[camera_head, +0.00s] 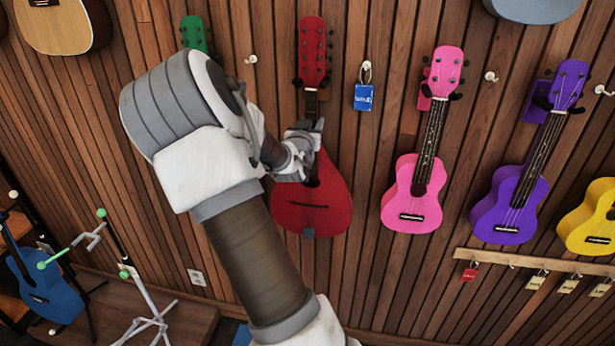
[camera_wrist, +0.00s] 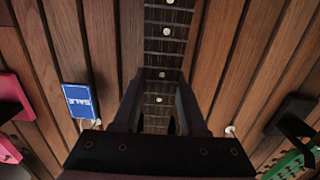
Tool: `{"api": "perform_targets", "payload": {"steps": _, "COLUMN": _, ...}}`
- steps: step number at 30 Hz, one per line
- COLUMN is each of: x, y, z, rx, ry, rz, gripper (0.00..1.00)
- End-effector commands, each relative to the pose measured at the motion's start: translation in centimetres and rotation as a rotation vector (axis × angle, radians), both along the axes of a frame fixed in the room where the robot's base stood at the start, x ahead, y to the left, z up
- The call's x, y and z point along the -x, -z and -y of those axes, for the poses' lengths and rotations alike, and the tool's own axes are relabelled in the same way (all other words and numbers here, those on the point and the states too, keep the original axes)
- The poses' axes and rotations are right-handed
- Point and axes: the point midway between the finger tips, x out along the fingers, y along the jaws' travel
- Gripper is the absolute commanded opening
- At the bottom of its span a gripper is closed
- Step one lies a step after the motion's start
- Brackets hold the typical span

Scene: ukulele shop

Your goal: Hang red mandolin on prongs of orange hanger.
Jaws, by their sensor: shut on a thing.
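The red mandolin (camera_head: 325,205) is upright against the slatted wood wall in the head view, its red headstock (camera_head: 312,45) at the top and its rounded body below. My gripper (camera_head: 312,128) is shut on its neck, between headstock and body. In the wrist view the dark fretted neck (camera_wrist: 165,45) runs between the two fingers of my gripper (camera_wrist: 160,115). Dark stubs (camera_head: 297,82) show beside the base of the headstock. They look like hanger prongs, but I cannot tell whether the neck rests on them.
A green instrument (camera_head: 193,33) hangs close on the left, partly behind my arm. A blue sale tag (camera_head: 363,97) hangs on a hook to the right, then pink (camera_head: 412,195), purple (camera_head: 510,205) and yellow (camera_head: 590,220) ukuleles. A floor stand (camera_head: 145,300) is at lower left.

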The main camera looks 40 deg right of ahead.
Motion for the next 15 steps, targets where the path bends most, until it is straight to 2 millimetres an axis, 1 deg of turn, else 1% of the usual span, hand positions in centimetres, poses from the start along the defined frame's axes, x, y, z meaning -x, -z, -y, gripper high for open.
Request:
{"api": "perform_targets", "payload": {"steps": 6, "x": 0.01, "y": 0.03, "z": -0.01, "rx": -0.001, "ry": 0.0, "rz": -0.001, "gripper": 0.0}}
{"api": "perform_targets", "payload": {"steps": 7, "x": -0.03, "y": -0.34, "z": 0.06, "rx": 0.004, "ry": 0.0, "rz": 0.006, "gripper": 0.0}}
{"api": "perform_targets", "payload": {"steps": 15, "x": -0.05, "y": -0.93, "z": 0.06, "rx": 0.004, "ry": 0.0, "rz": 0.007, "gripper": 0.0}}
